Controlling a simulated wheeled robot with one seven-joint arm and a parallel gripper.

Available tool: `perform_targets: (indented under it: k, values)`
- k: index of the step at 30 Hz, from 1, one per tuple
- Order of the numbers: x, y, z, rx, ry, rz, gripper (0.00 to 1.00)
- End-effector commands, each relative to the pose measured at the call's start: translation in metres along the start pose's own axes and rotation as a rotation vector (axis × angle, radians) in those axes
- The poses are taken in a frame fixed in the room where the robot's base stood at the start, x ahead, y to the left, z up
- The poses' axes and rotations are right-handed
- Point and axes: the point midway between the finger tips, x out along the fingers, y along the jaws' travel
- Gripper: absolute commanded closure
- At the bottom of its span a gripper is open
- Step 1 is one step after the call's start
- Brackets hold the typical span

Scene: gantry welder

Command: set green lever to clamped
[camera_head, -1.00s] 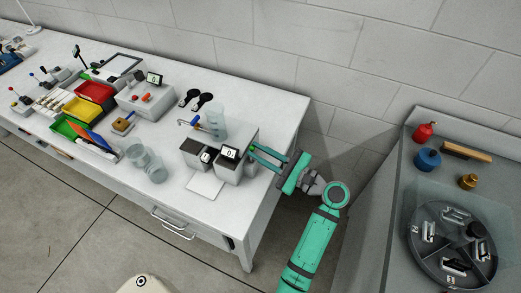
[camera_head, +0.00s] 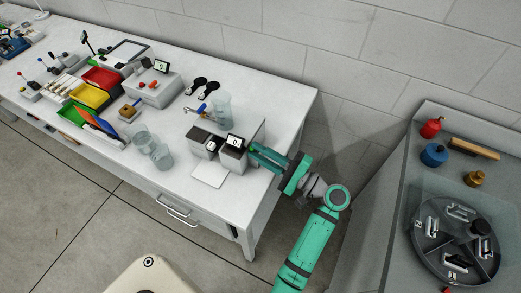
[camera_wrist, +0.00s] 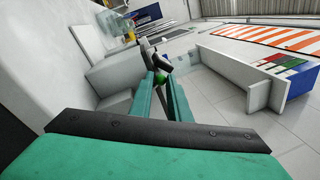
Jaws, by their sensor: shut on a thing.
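The green lever's round knob (camera_wrist: 159,78) sits between my two fingertips in the wrist view. A dark grey metal part shows just beyond it; most of the lever is hidden by the fingers. In the head view my gripper (camera_head: 255,151) reaches in from the right to the right side of a grey box-shaped device (camera_head: 231,160) with a small display, near the table's right end. My gripper (camera_wrist: 160,85) is shut on the knob. The lever itself is too small in the head view to read its angle.
Glass beakers (camera_head: 161,156) and a blue-handled tap (camera_head: 202,107) stand near the device. Red (camera_head: 103,77), yellow and green bins lie farther left on the white table. A grey bench with a round dark tray (camera_head: 456,238) stands at right, apart from the table.

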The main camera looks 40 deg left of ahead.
Motion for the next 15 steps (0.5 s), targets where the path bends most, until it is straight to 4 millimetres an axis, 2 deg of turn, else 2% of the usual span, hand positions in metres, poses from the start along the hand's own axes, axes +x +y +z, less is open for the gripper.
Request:
perform_targets:
  k: [15]
  values:
    - [-0.0016, -0.0004, -0.0003, -0.032, -0.001, -0.004, 1.00]
